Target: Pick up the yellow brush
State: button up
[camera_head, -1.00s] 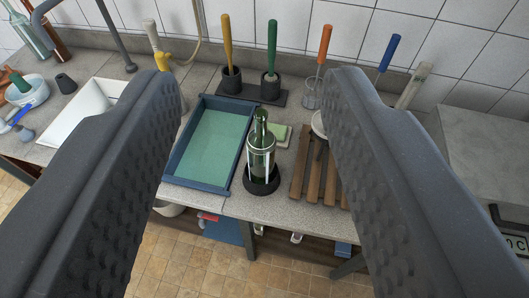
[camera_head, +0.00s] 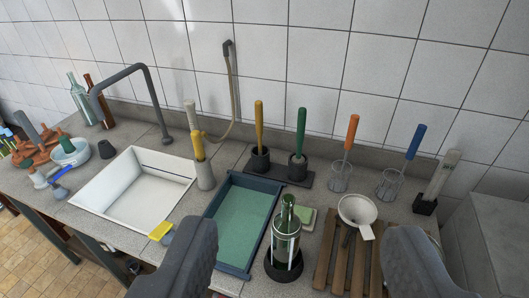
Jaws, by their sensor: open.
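A brush with a yellow handle (camera_head: 259,126) stands upright in a dark cup (camera_head: 260,160) near the back wall; its head is hidden in the cup. A second yellow thing (camera_head: 198,146) with a pale top stands in a grey holder (camera_head: 205,175) beside the sink; I cannot tell what it is. My gripper (camera_head: 301,228) is open and empty, its two dark fingers wide apart at the bottom of the picture. It is nearer to me than the yellow-handled brush and apart from it.
A green-handled brush (camera_head: 301,130) stands just right in a matching cup. A bottle (camera_head: 286,232) on a dark stand, a blue-rimmed tray (camera_head: 224,187), a wooden rack (camera_head: 327,255) and a funnel (camera_head: 357,210) lie in front. Orange (camera_head: 352,132) and blue (camera_head: 416,142) handles stand further right.

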aim_at(259, 107)
jog(key=u, duration=1.95)
jog(key=i, duration=0.9)
jog(key=z, duration=2.5)
jog(key=i, duration=0.7)
jog(key=z, duration=0.05)
